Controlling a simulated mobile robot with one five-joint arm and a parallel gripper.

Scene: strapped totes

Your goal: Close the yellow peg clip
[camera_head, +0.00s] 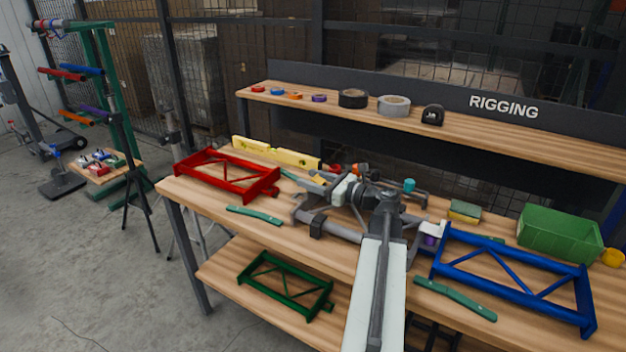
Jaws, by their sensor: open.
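I cannot make out a yellow peg clip for certain in the head view. A small yellow-ended piece (319,179) lies at the middle of the bench, beside my arm's end, too small to identify. My gripper (346,190) is over the middle of the bench, open, among grey and dark parts. Its fingertips are hard to separate from the clutter, and I cannot tell whether it touches anything. My own arm hides part of the bench behind it.
A red frame (225,174) and a yellow level (275,152) lie on the bench at left. A blue frame (513,278) and a green bin (559,234) are at right. A shelf (470,133) with tape rolls runs behind. A green frame (284,284) lies below.

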